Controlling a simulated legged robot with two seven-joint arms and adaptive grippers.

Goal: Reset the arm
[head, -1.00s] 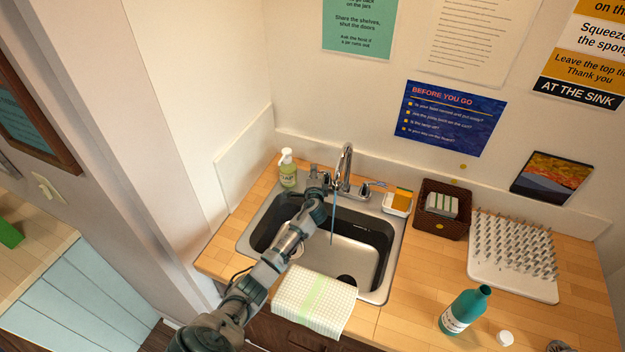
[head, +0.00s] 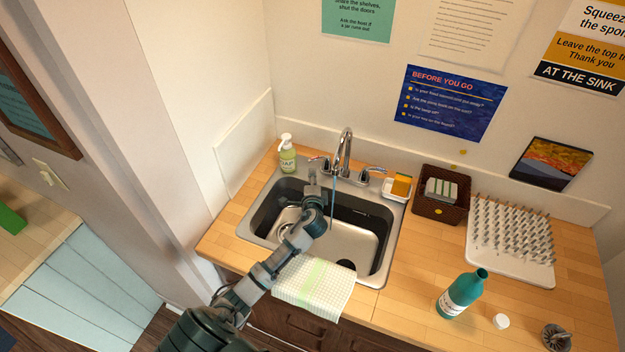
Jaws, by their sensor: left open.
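My left arm comes in from the bottom left and reaches over the sink. My left gripper (head: 312,186) is open above the back left of the sink, just in front of the faucet's left handle. I see nothing held in it. The metal sink (head: 394,240) is set in the wooden counter. A thin blue stream of water runs down from the faucet (head: 345,150) to the right of the gripper. My right gripper is out of view.
A green soap bottle (head: 287,158) stands left of the faucet. A sponge (head: 401,185), a dark basket (head: 440,208) and a white peg rack (head: 510,262) are to the right. A towel (head: 314,287) hangs over the front edge. A teal bottle (head: 461,294) stands front right with its white cap (head: 501,321) beside it.

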